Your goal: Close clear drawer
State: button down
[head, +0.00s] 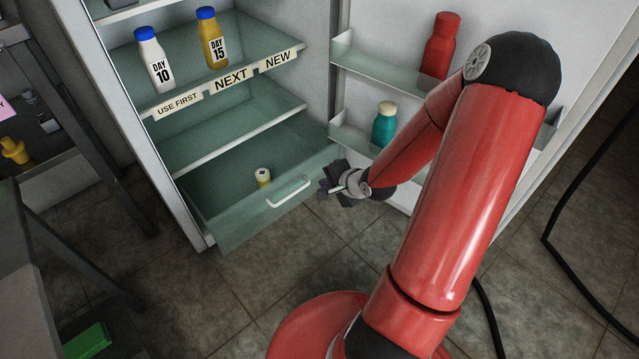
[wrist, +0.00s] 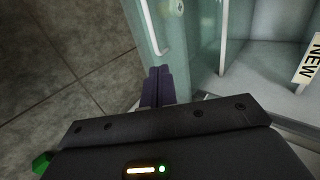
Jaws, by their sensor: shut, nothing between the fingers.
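The clear drawer (head: 240,222) is at the bottom of the open fridge in the head view. It is pulled out, with a white handle (head: 288,192) on its front and a small pale-capped jar (head: 263,177) inside. My gripper (head: 326,187) is just right of the handle, near the drawer's right front corner. In the wrist view the shut, empty fingertips (wrist: 158,80) point toward the drawer front (wrist: 180,32), with the handle (wrist: 153,35) to their upper left. I cannot tell whether the fingers touch the drawer.
The fridge door is open at right, its shelves holding a red bottle (head: 440,45) and a teal bottle (head: 385,124). Inside, a shelf holds DAY 10 (head: 154,60) and DAY 15 (head: 211,40) bottles. A dark rack stands at left. The tiled floor before the drawer is clear.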

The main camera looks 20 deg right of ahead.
jog(key=b+x, duration=0.1)
jog(key=x, duration=0.3)
jog(key=r+b+x, duration=0.1)
jog(key=b+x, duration=0.1)
jog(key=x, duration=0.1)
jog(key=w+b+x, duration=0.1)
jog(key=x, duration=0.3)
jog(key=shift+w+a+f, duration=0.1)
jog(key=shift+w+a, duration=0.1)
jog(key=shift+w, duration=0.15)
jog(key=shift+w+a, duration=0.2)
jog(key=shift+w, duration=0.35)
